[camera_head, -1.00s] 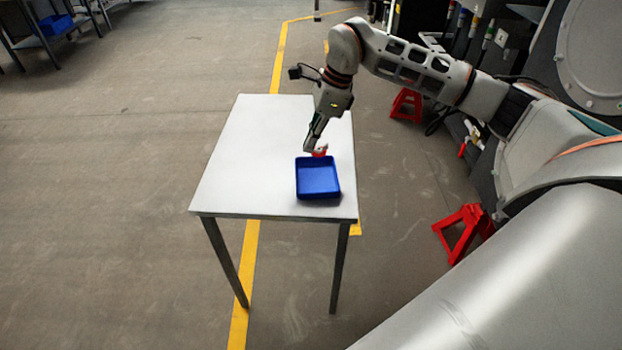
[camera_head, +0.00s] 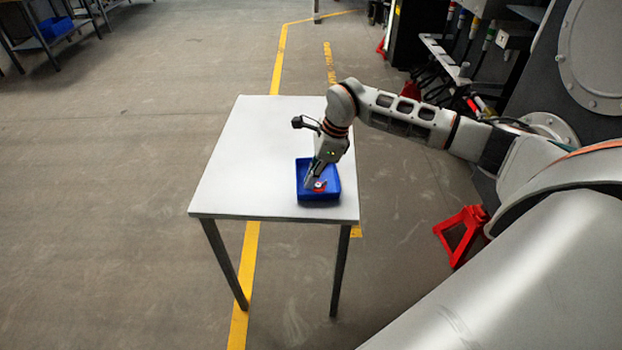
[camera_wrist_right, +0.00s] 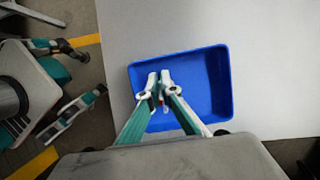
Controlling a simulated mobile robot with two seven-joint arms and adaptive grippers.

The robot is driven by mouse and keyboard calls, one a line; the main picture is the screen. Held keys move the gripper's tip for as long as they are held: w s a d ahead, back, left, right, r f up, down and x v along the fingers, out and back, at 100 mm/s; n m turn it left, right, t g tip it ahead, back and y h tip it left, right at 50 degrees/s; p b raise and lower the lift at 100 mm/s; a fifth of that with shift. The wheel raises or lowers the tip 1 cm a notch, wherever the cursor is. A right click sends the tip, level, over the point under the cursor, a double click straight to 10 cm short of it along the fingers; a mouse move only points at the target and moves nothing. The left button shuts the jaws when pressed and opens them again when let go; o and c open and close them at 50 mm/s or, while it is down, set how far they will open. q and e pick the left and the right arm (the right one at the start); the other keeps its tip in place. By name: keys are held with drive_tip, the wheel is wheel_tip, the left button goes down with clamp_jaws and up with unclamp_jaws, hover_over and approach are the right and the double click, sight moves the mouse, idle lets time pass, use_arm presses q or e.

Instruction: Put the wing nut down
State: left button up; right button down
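My right gripper (camera_head: 313,184) is inside the outline of the blue tray (camera_head: 303,175), with its fingers pointing down. The fingers are close together on a small red and white piece, which I take to be the wing nut (camera_head: 319,185). In the right wrist view the fingertips (camera_wrist_right: 159,79) nearly meet over the blue tray (camera_wrist_right: 215,85). Only a sliver of red (camera_wrist_right: 161,98) shows between the fingers there. I cannot tell whether the wing nut touches the tray floor. My left gripper does not show in the head view.
The tray stands near the front right of a white table (camera_head: 235,165). The table's left and back parts are bare. A red stand (camera_head: 462,235) is on the floor to the right, and dark machinery fills the back right. Teal and grey parts show at the wrist view's left.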

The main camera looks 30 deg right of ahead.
drive_tip(key=c, duration=2.7)
unclamp_jaws()
drive_tip(key=shift+f, duration=0.1)
drive_tip(key=o, duration=0.4)
